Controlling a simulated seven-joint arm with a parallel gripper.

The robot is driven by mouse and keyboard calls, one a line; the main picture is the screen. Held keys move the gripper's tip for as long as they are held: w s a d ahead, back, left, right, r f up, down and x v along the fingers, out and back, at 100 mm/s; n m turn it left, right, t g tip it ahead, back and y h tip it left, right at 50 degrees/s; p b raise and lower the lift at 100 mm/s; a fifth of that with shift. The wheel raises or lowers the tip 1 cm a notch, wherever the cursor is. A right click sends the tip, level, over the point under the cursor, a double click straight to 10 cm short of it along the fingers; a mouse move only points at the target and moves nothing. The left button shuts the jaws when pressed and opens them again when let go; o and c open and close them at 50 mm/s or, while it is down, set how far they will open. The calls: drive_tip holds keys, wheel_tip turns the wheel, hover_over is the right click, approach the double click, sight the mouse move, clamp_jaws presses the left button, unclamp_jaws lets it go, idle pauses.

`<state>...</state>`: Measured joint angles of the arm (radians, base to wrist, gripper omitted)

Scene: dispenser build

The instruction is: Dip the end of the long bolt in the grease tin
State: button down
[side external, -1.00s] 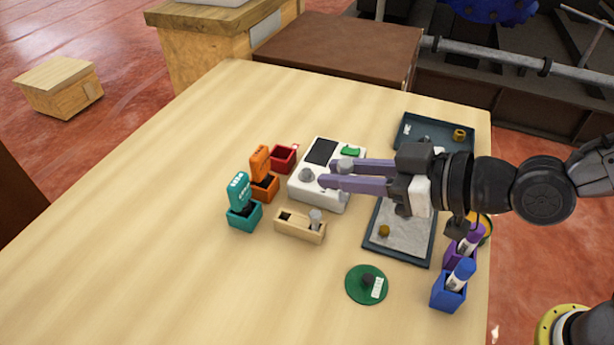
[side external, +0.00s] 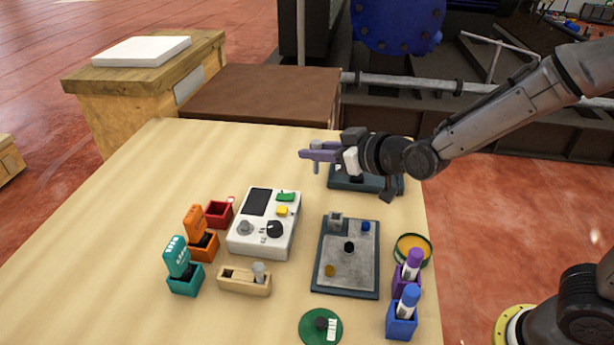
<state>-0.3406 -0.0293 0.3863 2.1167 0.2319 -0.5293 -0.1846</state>
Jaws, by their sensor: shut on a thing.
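My gripper (side external: 312,152) is shut on a grey bolt (side external: 316,168), which hangs upright below the fingertips. It is held above the back part of the table, beyond the white device and left of the back tray. The bolt's upper part is hidden by the fingers. The grease tin (side external: 413,247) is a round, dark-rimmed tin with amber contents at the table's right edge. It stands well apart from the bolt, nearer the camera and to the right. A green disc with a dark knob and a white label (side external: 320,327), possibly its lid, lies at the front.
The white device (side external: 264,222) stands mid-table. A grey-topped tray (side external: 345,280) with small parts lies left of the purple (side external: 406,279) and blue (side external: 401,325) marker holders. A wooden block (side external: 244,281) holds a grey peg. The back tray (side external: 350,183) is partly hidden by my arm.

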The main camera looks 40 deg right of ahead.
drive_tip(key=w+d+f+m+h, duration=0.1)
drive_tip(key=w+d, duration=0.1)
drive_tip(key=d, duration=0.2)
drive_tip(key=w+d+f+m+h, duration=0.1)
drive_tip(key=w+d+f, duration=0.1)
drive_tip(key=d, duration=0.3)
drive_tip(key=w+d+f, duration=0.2)
drive_tip(key=d, duration=0.3)
drive_tip(key=shift+w+f+m+h, duration=0.2)
drive_tip(key=shift+m+h, duration=0.2)
drive_tip(key=s+a+r+n+y, duration=0.2)
drive_tip(key=s+a+r, duration=0.1)
drive_tip(key=s+a, duration=0.2)
wheel_tip(320, 180, up, 3)
drive_tip(key=n+g, duration=0.5)
drive_tip(key=n, duration=0.3)
hover_over(402, 253)
drive_tip(key=shift+y, duration=0.4)
drive_tip(key=shift+w+d+f, duration=0.1)
drive_tip(key=shift+f, duration=1.35)
drive_tip(key=shift+w+d+f, duration=0.1)
drive_tip(key=shift+f, duration=1.3)
drive_tip(key=shift+f, duration=0.65)
drive_tip(key=shift+s+f, duration=0.1)
drive_tip(key=shift+f, duration=0.2)
drive_tip(key=shift+r, duration=0.1)
wheel_tip(402, 253, up, 7)
